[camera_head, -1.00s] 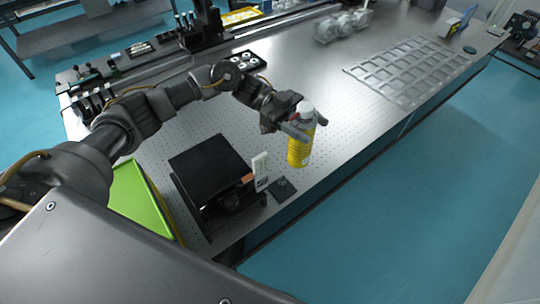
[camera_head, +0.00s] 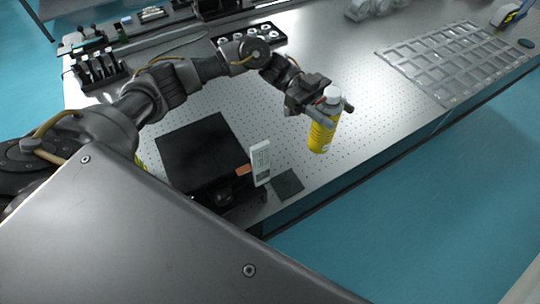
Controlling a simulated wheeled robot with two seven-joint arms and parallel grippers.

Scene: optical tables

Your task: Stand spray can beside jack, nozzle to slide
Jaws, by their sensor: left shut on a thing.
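My left gripper (camera_head: 328,108) is shut on the spray can (camera_head: 321,137), holding it near its top. The can is yellow with a grey-white upper part, and a small red spot shows near the top. It is close to upright with a slight tilt, over the front part of the perforated table; I cannot tell whether its base touches. The jack (camera_head: 203,155) has a flat black top and a dark knob at its front, left of the can. A white upright slide (camera_head: 260,163) with dark print stands at the jack's front right corner. My right gripper is out of view.
A dark square pad (camera_head: 287,184) lies right of the slide at the table's front edge. A tray with round parts (camera_head: 252,37) sits behind the arm. A grey grid rack (camera_head: 455,62) lies at right. Bare perforated table (camera_head: 372,104) lies between can and rack.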

